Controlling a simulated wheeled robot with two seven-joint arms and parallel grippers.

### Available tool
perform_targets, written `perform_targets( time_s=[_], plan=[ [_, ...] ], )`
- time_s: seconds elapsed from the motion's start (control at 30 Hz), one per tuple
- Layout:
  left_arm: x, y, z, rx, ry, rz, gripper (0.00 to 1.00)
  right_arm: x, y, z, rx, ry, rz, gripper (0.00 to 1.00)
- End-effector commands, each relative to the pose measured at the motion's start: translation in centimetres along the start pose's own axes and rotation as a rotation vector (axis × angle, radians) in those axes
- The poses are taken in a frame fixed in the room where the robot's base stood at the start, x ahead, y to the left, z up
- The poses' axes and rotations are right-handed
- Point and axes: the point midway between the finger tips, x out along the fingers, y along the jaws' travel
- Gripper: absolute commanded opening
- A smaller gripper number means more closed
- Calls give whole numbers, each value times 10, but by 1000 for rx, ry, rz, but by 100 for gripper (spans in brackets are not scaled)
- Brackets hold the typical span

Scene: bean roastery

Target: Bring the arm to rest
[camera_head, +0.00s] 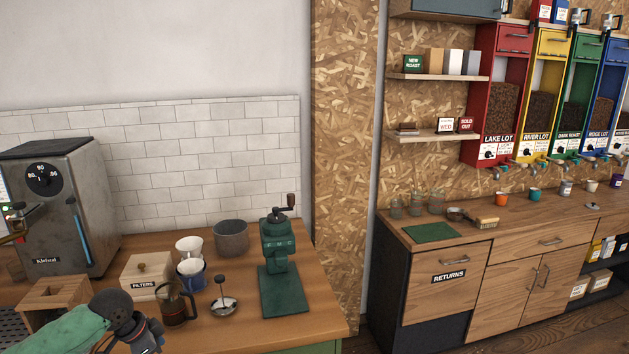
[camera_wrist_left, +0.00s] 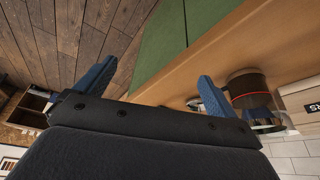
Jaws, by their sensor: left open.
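My left arm comes in at the bottom left of the head view, with a green sleeve and a dark wrist in front of the wooden counter (camera_head: 220,325). In the left wrist view my left gripper (camera_wrist_left: 155,85) is open, its two blue fingers well apart and nothing between them. The view is tilted; behind the fingers are the green cabinet front (camera_wrist_left: 180,40) and the counter's edge. A glass press (camera_head: 175,305) stands close to my wrist in the head view and shows beyond the right finger in the wrist view (camera_wrist_left: 250,90). My right gripper is not in view.
A second counter (camera_head: 540,232) with colored dispensers stands at right. Bare wooden floor (camera_wrist_left: 75,35) lies left in the wrist view.

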Motion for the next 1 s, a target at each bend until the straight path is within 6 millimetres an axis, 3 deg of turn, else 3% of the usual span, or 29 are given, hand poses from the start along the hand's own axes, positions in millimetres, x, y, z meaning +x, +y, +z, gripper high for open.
perform_targets(
  time_s=[0.03,0.2,0.43,0.7,1.0],
  plan=[
    [18,20,-2,3,5,10,95,0,0,1,0,-1,0,0],
    [62,75,-6,-4,17,5,95,0,2,-2,-1,2,2,0],
    [103,146,-4,-58,40,-19,95,0,2,-3,-1,3,1,0],
    [126,218,10,-185,56,-68,95,0,0,-3,0,3,0,0],
    [128,283,43,-398,35,-147,95,0,-1,-3,1,3,-1,0]
  ],
)
